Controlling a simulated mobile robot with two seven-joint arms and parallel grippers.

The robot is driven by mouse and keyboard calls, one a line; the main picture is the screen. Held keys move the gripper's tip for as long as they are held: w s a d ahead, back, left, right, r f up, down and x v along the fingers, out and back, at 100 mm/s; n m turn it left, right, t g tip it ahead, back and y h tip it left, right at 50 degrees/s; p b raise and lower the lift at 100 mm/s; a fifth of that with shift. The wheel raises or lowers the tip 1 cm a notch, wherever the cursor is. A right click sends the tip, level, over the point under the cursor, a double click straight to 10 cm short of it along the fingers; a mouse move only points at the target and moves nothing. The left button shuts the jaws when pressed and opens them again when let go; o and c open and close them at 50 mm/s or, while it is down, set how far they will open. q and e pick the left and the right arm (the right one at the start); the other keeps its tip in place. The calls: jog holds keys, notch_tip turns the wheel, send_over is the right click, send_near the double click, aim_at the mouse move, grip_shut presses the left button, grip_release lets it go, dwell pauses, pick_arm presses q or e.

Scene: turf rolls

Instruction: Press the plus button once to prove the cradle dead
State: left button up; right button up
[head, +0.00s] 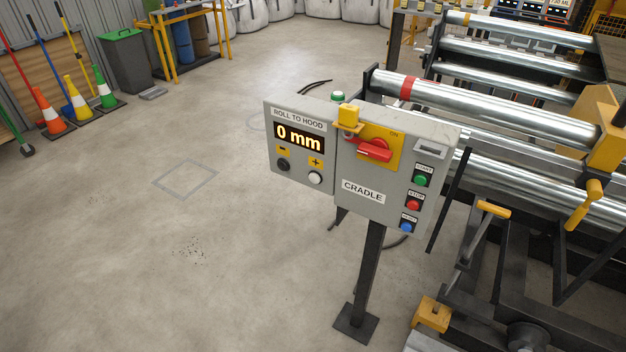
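The grey control box marked CRADLE (385,208) stands on a black post. Its left part is the ROLL TO HOOD panel (272,127), with a display (299,137) reading 0 mm. The plus button (315,178) is white and round, below a yellow plus label. The minus button (283,165) is dark, to its left. A red rotary handle (374,150) lies nearly level on a yellow plate with ON at its upper right. A yellow block (348,117) sits at the plate's upper left. Neither of my grippers is in view.
Green START (420,180), red STOP (414,204) and blue (407,227) buttons line the box's right side. The cradle's steel rollers (490,108) and dark frame fill the right. Traffic cones (79,104) stand far left. The floor left of the post is clear.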

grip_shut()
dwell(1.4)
